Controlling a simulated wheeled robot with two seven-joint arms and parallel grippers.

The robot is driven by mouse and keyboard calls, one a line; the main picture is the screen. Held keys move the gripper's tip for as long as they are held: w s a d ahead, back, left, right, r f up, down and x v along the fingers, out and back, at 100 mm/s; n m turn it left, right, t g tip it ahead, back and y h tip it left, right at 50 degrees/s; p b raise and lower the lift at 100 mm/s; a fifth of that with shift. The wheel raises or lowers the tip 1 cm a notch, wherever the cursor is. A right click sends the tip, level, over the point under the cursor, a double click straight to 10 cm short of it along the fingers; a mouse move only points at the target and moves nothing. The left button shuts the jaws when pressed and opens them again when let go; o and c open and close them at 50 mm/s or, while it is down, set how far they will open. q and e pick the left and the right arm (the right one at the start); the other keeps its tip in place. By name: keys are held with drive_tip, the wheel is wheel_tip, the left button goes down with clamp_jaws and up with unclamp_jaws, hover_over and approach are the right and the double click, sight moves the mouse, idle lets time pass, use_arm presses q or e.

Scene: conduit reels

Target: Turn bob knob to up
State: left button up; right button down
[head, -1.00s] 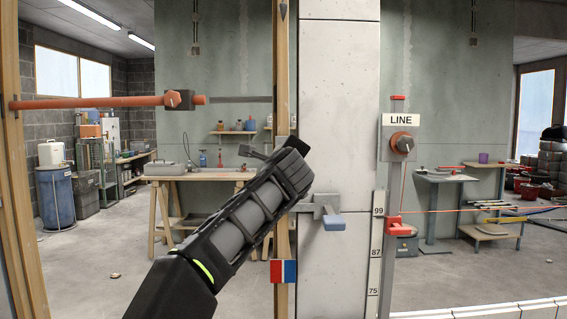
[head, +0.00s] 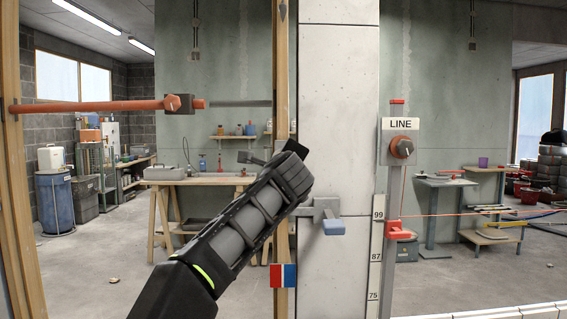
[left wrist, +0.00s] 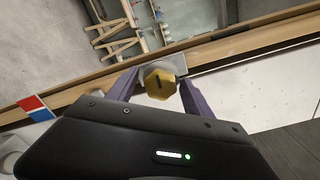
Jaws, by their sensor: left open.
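A yellow six-sided knob (left wrist: 161,84) with a short dark mark on its face shows in the left wrist view, on a grey mount by the wooden post. I take it for the bob knob; its label is not visible. My left gripper (left wrist: 160,93) is open, with one finger on each side of the knob. I cannot tell whether the fingers touch it. In the head view my left arm reaches up to the wooden post (head: 283,75), and the wrist hides the knob. My right gripper is not in view.
A grey bracket with a blue end (head: 333,227) juts out right of my wrist. An orange rod with a clamp (head: 130,104) crosses at upper left. A red-blue plate (head: 283,275) is below.

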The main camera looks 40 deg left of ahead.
use_arm(q)
drive_tip(key=b+v, duration=0.1)
drive_tip(key=v, duration=0.6)
drive_tip(key=shift+s+d+b, duration=0.25)
drive_tip(key=shift+s+b, duration=0.1)
idle(0.4)
